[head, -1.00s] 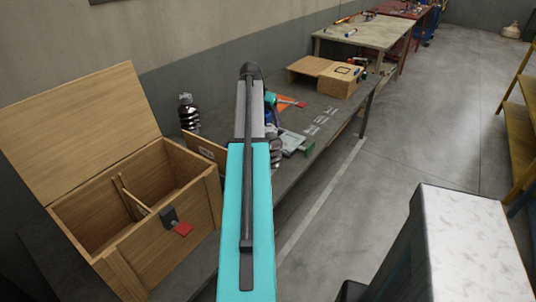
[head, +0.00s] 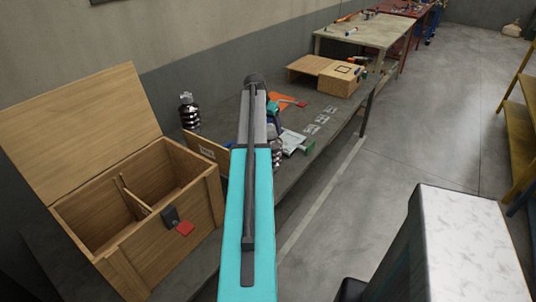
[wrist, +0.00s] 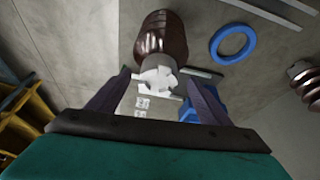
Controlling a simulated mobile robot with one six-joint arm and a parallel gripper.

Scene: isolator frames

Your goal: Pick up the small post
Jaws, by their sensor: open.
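In the wrist view a dark brown ribbed post (wrist: 162,35) with a pale metal end stands out beyond my open gripper (wrist: 158,82). Its metal end appears between the two fingers, with no visible contact. A second ribbed post (wrist: 303,76) is at the right edge, outside the fingers. In the head view a dark ribbed post (head: 188,113) stands upright at the back of the bench, behind the wooden chest. My arm hides much of the bench there, and my gripper is not clearly visible in that view. I cannot tell which post is the small one.
An open wooden chest (head: 205,212) with a red-tabbed latch stands at the left. A blue ring (wrist: 216,51) lies beside the post in the wrist view. Tools and labels lie on the bench (head: 333,108) right of my arm. A wooden box (head: 341,86) stands farther back.

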